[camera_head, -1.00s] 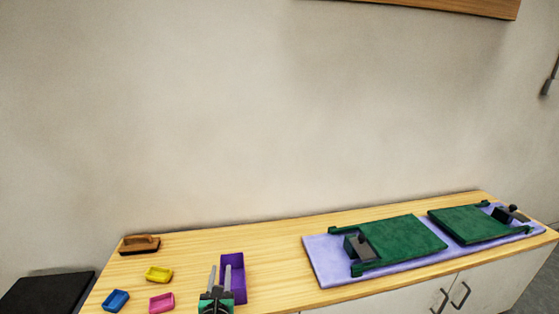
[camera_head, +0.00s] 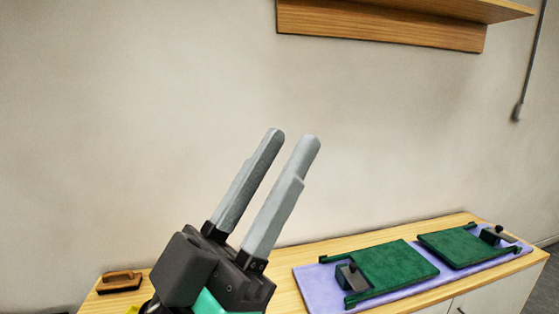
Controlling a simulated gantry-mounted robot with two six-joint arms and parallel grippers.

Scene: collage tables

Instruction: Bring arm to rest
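My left gripper (camera_head: 296,137) is raised large in front of the camera, its two grey fingers pointing up and to the right against the wall. A narrow gap shows between the fingers, with nothing held in it. It is well above the wooden table (camera_head: 287,262) and touches nothing that I can see. My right gripper does not show in the head view.
A brown brush-like block (camera_head: 120,283) lies at the table's left end. A wooden shelf (camera_head: 380,25) is on the wall above.

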